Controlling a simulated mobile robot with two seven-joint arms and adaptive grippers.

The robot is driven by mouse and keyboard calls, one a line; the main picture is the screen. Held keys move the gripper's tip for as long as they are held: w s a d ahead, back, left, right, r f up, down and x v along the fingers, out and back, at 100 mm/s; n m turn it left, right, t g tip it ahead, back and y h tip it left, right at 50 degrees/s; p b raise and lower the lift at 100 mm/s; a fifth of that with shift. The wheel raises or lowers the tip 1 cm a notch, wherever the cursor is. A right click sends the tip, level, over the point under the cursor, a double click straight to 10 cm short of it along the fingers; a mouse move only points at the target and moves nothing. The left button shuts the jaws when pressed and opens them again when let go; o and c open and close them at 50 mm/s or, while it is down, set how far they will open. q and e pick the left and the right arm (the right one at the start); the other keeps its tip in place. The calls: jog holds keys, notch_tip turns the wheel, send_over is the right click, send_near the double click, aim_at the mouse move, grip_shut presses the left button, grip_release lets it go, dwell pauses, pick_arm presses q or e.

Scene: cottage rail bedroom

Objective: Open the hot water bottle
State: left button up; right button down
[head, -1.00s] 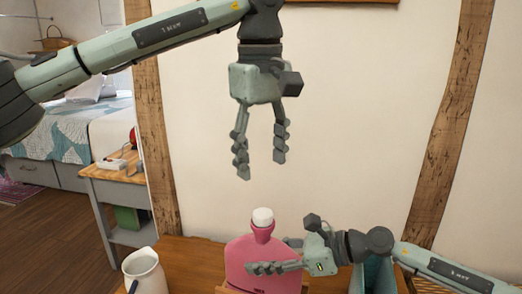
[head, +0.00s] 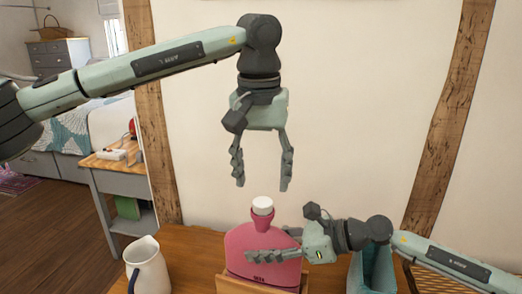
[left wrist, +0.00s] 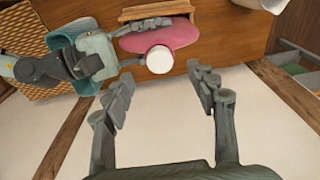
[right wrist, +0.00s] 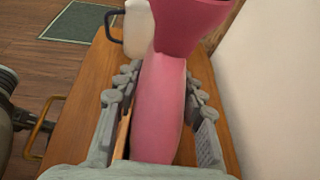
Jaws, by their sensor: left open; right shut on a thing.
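The pink hot water bottle (head: 262,250) stands upright on the wooden table, with a white cap (head: 262,205) on its neck. The cap also shows in the left wrist view (left wrist: 159,60). My left gripper (head: 261,187) is open and empty, pointing down a little above the cap. My right gripper (head: 250,257) is shut on the bottle's body from the right side. In the right wrist view the pink body (right wrist: 160,105) lies between its fingers; the cap is out of that view.
A white jug (head: 147,268) with a dark handle stands left of the bottle. A wooden holder (head: 238,286) is at the bottle's base. A teal container (head: 372,270) and a wicker basket (head: 415,280) are on the right. The wall is close behind.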

aim_at(262, 201)
pick_arm(q)
jog(key=shift+w+f, duration=0.15)
jog(key=shift+f, duration=1.1)
jog(key=shift+w+f, duration=0.15)
jog(key=shift+f, duration=1.1)
